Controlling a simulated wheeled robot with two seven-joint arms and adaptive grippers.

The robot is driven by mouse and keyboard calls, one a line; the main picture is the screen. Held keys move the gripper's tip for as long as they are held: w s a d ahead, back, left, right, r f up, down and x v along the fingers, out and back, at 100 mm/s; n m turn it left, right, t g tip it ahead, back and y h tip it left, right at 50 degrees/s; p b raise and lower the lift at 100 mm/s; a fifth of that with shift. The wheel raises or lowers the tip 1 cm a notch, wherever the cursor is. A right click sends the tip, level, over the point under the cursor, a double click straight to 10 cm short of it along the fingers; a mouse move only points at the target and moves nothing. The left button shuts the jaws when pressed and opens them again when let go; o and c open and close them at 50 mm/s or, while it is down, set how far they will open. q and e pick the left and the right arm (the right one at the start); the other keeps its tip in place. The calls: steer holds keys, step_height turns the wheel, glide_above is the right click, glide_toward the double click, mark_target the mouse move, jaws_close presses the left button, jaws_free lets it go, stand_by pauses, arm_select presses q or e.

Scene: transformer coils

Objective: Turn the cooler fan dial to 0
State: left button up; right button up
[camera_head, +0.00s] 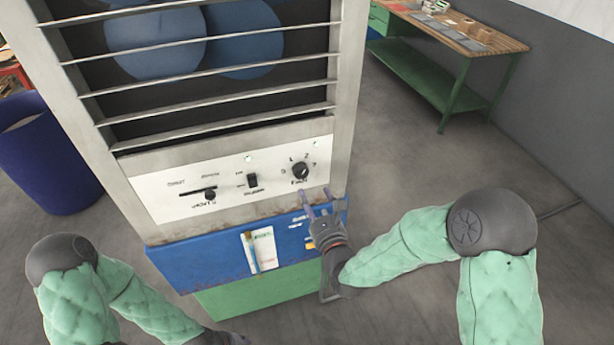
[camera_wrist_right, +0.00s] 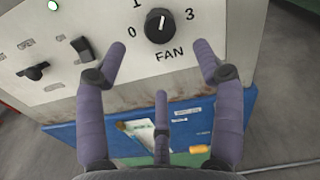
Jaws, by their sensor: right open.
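The cooler (camera_head: 345,60) is a tall grey unit with slats and a white control panel (camera_head: 150,190) low on its front. The fan dial (camera_head: 300,171) is a round black knob at the panel's right end. In the right wrist view the dial (camera_wrist_right: 158,27) has the marks 0, 1 and 3 around it and FAN below; its white pointer line is at the upper right of the knob. My right gripper (camera_head: 319,200) is open and empty, just below and in front of the dial. Its purple fingers (camera_wrist_right: 160,55) spread on both sides of the dial, apart from it.
A slider (camera_head: 208,194) and a black rocker switch (camera_head: 252,181) sit left of the dial. A blue box (camera_head: 195,265) with a paper (camera_head: 262,250) is under the cooler. A blue bin (camera_head: 45,160) stands left, a workbench (camera_head: 470,45) at upper right.

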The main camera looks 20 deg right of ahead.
mark_target(302, 175)
steer(key=w, duration=0.9)
steer(key=shift+w+a+b, duration=0.15)
steer(key=shift+b, duration=0.2)
steer(key=c, duration=1.1)
